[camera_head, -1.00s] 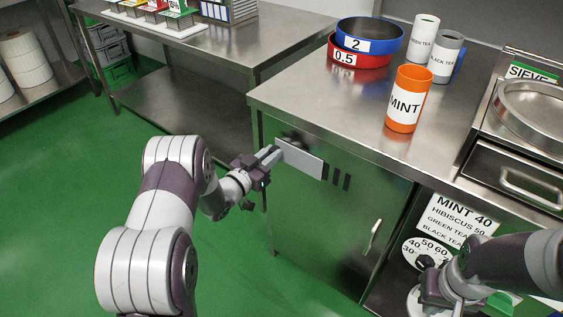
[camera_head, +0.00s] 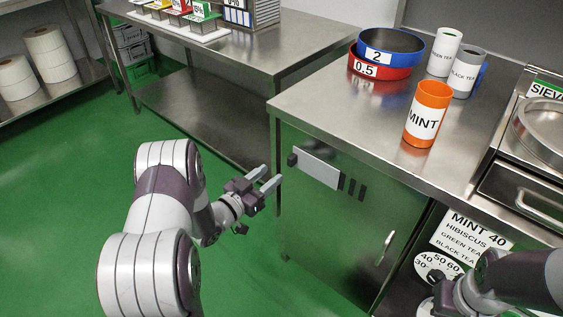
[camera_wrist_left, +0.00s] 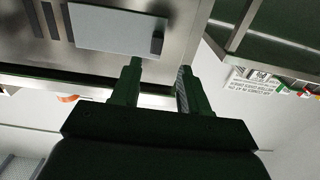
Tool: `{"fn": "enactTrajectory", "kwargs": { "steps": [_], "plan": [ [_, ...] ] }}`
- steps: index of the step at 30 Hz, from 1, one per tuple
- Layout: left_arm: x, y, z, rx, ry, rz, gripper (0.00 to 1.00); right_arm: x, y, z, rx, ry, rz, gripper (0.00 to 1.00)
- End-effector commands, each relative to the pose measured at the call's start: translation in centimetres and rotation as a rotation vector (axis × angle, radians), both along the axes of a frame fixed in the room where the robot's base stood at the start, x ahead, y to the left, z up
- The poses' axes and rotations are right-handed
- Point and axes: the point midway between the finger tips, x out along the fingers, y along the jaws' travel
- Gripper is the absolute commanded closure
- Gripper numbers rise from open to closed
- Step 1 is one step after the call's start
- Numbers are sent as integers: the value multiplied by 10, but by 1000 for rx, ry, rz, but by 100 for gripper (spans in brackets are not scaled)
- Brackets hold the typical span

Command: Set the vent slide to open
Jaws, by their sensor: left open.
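The vent slide is a pale flat plate (camera_head: 318,169) on the green cabinet front, with a small dark knob (camera_head: 292,160) at its left end. Several dark vent slots (camera_head: 352,187) show uncovered just right of the plate. My left gripper (camera_head: 273,177) is open and empty, left of the knob and apart from it. In the left wrist view the plate (camera_wrist_left: 108,30), knob (camera_wrist_left: 157,43) and slots (camera_wrist_left: 51,18) lie above the two spread fingers (camera_wrist_left: 160,70), with nothing between them. My right gripper (camera_head: 447,300) is at the lower right, partly cut off; its jaws are unclear.
The steel worktop (camera_head: 340,120) above holds an orange MINT canister (camera_head: 427,114), a blue ring tray (camera_head: 390,48), a red one (camera_head: 375,70) and two tea canisters. A door handle (camera_head: 387,246) sticks out lower on the cabinet. Green floor (camera_head: 70,200) is clear at left.

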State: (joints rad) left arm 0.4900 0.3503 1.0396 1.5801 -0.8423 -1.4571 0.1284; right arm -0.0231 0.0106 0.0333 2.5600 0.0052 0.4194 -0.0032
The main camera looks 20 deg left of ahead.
Motion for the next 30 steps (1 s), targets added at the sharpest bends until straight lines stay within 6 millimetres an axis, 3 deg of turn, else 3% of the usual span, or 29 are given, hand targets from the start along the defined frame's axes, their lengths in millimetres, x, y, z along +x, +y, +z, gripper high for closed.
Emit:
{"fn": "enactTrajectory", "kwargs": {
  "steps": [3,9,24,26,28,30],
  "plan": [
    [-26,10,2,-1,1,4,55,0,0,7,0,0,0,100],
    [-46,17,0,0,1,0,55,0,0,9,0,0,0,100],
    [-47,17,-3,7,11,1,55,0,0,9,0,0,0,100],
    [-46,20,-16,31,68,14,55,0,0,9,0,0,0,100],
    [-53,30,-51,69,239,77,55,0,0,9,0,0,0,100],
    [-69,54,-87,123,493,190,55,0,0,9,0,0,0,100]
  ]
}}
